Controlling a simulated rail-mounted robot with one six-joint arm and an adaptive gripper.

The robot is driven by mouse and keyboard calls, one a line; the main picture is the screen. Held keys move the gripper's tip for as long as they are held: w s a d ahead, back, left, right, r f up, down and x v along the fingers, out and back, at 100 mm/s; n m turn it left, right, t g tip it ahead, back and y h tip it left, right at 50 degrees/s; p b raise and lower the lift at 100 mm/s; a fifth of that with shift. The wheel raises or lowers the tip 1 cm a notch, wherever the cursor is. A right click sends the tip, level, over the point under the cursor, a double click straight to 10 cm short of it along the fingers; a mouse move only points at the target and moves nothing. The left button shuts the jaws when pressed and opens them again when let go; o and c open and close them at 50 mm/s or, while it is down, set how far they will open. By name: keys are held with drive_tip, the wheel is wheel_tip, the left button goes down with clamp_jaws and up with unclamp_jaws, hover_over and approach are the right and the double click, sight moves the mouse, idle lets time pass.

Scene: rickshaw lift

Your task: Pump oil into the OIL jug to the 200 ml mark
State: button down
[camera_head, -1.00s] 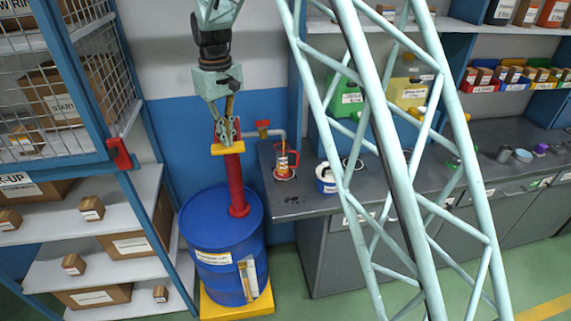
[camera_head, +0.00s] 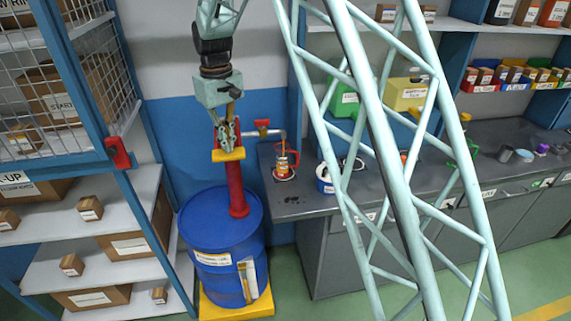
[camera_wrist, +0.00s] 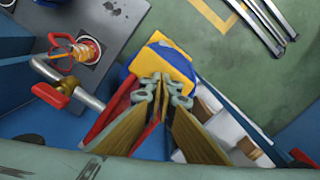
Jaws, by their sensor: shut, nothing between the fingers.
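The blue oil drum (camera_head: 212,225) carries a red pump column (camera_head: 236,185) with a yellow piece (camera_head: 228,155) at its top. My gripper (camera_head: 228,142) points down at the pump top, fingers closed with nothing between them. In the wrist view the closed fingertips (camera_wrist: 163,84) lie in front of a yellow surface (camera_wrist: 178,66); whether they touch it I cannot tell. The jug (camera_head: 284,164) has a red handle and orange contents and stands on the counter under the pipe outlet. It also shows in the wrist view (camera_wrist: 84,50). Its marks are too small to read.
A pipe with a red valve handle (camera_head: 262,123) runs from the pump toward the jug; the handle also shows in the wrist view (camera_wrist: 46,95). The grey counter (camera_head: 300,206) holds a white-and-blue tub (camera_head: 325,180). Shelves with boxes (camera_head: 89,208) stand left.

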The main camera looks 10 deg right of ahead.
drive_tip(key=shift+f, duration=0.35)
drive_tip(key=shift+f+b, duration=0.3)
drive_tip(key=shift+f, duration=0.25)
drive_tip(key=shift+r, duration=0.1)
wheel_tip(320, 180, up, 11)
drive_tip(key=p, duration=0.6)
idle(0.5)
